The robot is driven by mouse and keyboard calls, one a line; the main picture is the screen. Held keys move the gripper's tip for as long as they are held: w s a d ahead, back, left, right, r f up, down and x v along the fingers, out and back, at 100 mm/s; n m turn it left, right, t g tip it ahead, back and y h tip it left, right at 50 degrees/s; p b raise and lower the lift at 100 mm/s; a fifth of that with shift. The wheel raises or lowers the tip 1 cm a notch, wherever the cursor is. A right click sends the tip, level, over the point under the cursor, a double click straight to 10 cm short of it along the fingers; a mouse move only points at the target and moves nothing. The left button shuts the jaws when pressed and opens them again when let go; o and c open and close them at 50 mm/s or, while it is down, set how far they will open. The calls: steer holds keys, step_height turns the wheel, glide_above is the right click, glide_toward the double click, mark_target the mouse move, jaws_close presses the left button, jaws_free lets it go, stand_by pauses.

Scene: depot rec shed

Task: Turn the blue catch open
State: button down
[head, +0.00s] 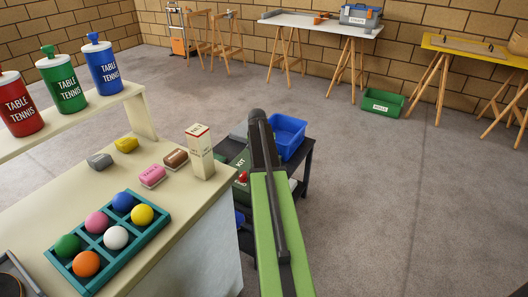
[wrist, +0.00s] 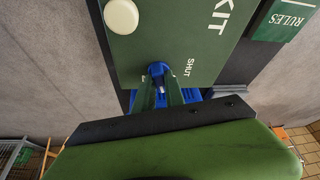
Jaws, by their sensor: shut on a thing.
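The word SHUT is printed just right of the catch. My gripper (wrist: 159,84) is at the catch, with its two fingers closed on either side of it. The fingers hide part of the catch, so its exact angle is hard to tell. In the head view the kit box (head: 240,160) shows beside my arm. My arm hides the catch and the gripper tips there.
A blue bin (head: 291,133) stands on the dark stand behind the kit box. A cream counter (head: 190,225) at left bears a teal ball tray (head: 160,229), a carton (head: 200,155) and several small blocks. Open floor lies to the right.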

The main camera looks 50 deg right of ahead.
steer(key=shift+w+a+m+g, duration=0.1)
steer(key=shift+m+g, duration=0.5)
steer(key=shift+m, duration=0.9)
steer(key=c, duration=1.4)
jaws_free()
steer(key=shift+r, duration=0.1)
steer(key=p+v, duration=1.6)
steer(key=v, duration=0.1)
steer(key=shift+a, duration=0.3)
steer(key=shift+w, duration=0.1)
